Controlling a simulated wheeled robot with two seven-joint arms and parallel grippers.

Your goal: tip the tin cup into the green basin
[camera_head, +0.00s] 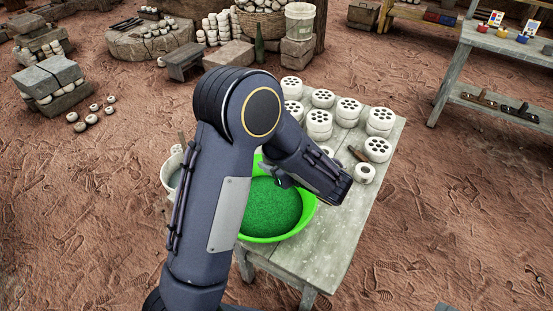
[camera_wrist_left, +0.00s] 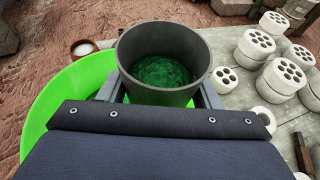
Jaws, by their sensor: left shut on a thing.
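The tin cup (camera_wrist_left: 158,88) is a grey, open-topped cup holding green, grainy-looking stuff. In the left wrist view it sits between the fingers of my left gripper (camera_wrist_left: 158,95), which is shut on it. The cup looks about upright. The green basin (camera_head: 311,212) stands on the table's left side, with dark green contents inside. It also shows left of the cup in the left wrist view (camera_wrist_left: 62,92). In the head view my left arm crosses in front of the basin and the cup cannot be made out. My right gripper is not in view.
The wooden table (camera_head: 335,243) has several white perforated cylinders (camera_head: 319,121) at its back and right. A pale bucket (camera_head: 172,172) stands left of the basin. A shelf (camera_head: 480,55) with small items stands at the far right. Open dirt floor surrounds the table.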

